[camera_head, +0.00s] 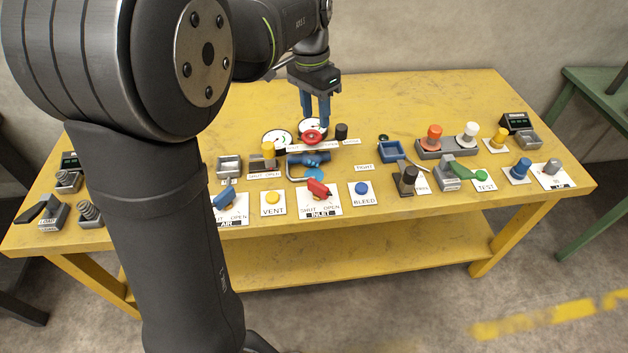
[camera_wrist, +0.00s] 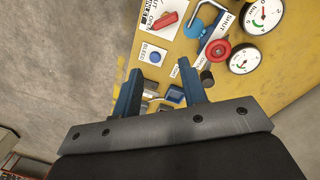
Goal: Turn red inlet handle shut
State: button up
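The red inlet handle (camera_head: 317,188) sits on a white plate (camera_head: 333,207) marked SHUT on the left, OPEN on the right and INLET below, near the table's front edge. It lies slanted across the plate; I cannot tell which end is its pointer. In the wrist view the handle (camera_wrist: 168,19) is at the top, beyond the fingers. My gripper (camera_head: 315,122) has blue fingers pointing down, above the back of the table near a red round wheel (camera_head: 312,136), away from the handle. In the wrist view its fingers (camera_wrist: 157,82) are apart with nothing held between them.
A yellow VENT button (camera_head: 273,197) and a blue BLEED button (camera_head: 361,189) flank the inlet plate. A blue AIR handle (camera_head: 224,197) is farther left. Blue pipework (camera_head: 308,160) and gauges (camera_head: 277,138) stand behind. The back right of the table (camera_head: 430,95) is clear.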

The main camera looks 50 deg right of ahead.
jog(key=w+f+n+g, duration=0.3)
jog(key=w+f+n, duration=0.3)
jog(key=n, duration=1.4)
send_near(318, 184)
jog(key=x, duration=1)
jog(key=shift+f, duration=0.3)
grip_shut()
